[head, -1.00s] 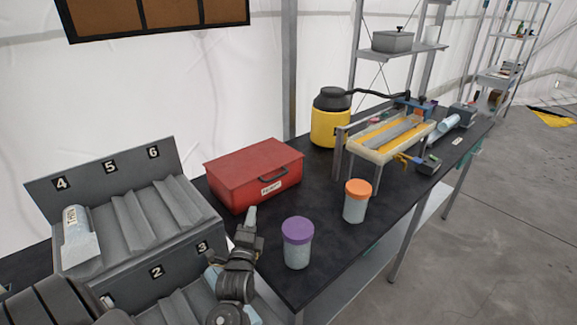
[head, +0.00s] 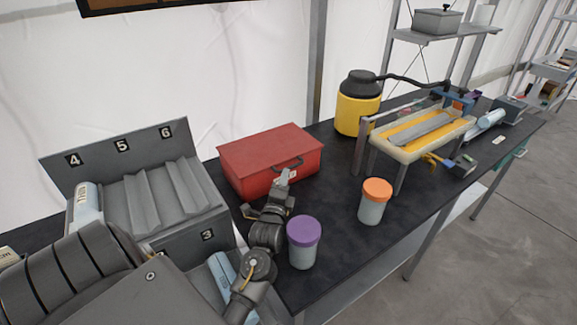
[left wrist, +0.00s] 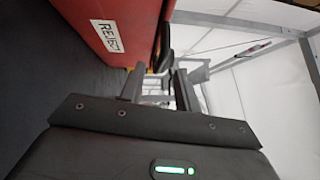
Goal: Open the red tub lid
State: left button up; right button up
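The red tub (head: 255,165) is a red box with its lid shut, standing on the dark bench. My right gripper is not in view.
A purple-lidded jar (head: 303,245) stands close right of my left arm. An orange-lidded jar (head: 375,203) is farther right. A yellow canister (head: 357,108) and a frame with a yellow-grey top (head: 410,140) stand behind. A numbered grey rack (head: 140,190) is at left.

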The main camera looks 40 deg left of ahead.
pick_arm(q)
jog(key=shift+p+x, duration=0.5)
jog(key=shift+x, duration=2.3)
jog(key=shift+c, duration=0.4)
grip_shut()
